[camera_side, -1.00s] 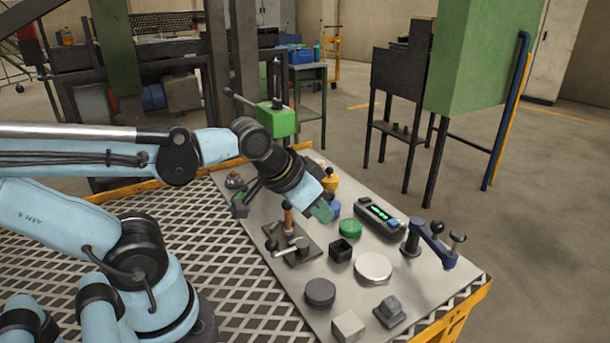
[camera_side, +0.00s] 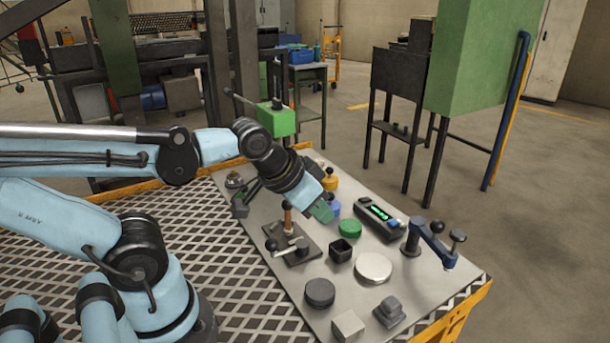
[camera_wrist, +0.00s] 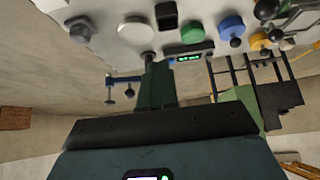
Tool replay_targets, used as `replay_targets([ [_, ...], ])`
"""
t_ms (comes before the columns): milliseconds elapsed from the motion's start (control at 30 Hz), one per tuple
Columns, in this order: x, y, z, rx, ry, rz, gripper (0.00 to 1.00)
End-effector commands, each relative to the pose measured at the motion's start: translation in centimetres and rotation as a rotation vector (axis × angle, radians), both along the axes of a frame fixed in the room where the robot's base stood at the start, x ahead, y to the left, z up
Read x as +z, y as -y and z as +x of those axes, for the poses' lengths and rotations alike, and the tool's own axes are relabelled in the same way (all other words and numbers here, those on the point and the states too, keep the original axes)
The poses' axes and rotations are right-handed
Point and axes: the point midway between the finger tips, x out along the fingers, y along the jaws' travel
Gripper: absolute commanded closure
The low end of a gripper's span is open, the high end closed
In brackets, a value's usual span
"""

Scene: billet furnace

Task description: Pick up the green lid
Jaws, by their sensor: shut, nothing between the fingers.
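The green lid (camera_side: 350,228) is a small round disc on the grey metal work plate, in front of the black box with a green display. It also shows near the top of the wrist view (camera_wrist: 192,31). My gripper (camera_side: 323,212) is shut and empty. In the side view its greenish fingers point down to the right, left of the lid and apart from it. They partly cover a blue round piece behind them. In the wrist view the shut fingers (camera_wrist: 152,62) reach up from the middle; the lid lies beyond them, up and to the right.
A black square cup (camera_side: 340,250) and a pale disc (camera_side: 373,268) stand near the lid. The display box (camera_side: 380,219) and a blue clamp-like stand (camera_side: 432,242) are to the right. A lever fixture (camera_side: 291,243) stands left. A dark puck (camera_side: 320,292) and grey blocks lie in front.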

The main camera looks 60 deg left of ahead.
Motion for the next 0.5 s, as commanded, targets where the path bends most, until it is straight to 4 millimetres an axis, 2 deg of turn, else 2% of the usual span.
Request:
replay_targets([
  [67,0.0,0.0,0.0,0.0,0.0,0.0,0.98],
  [500,0.0,0.0,0.0,0.0,0.0,0.0,0.31],
])
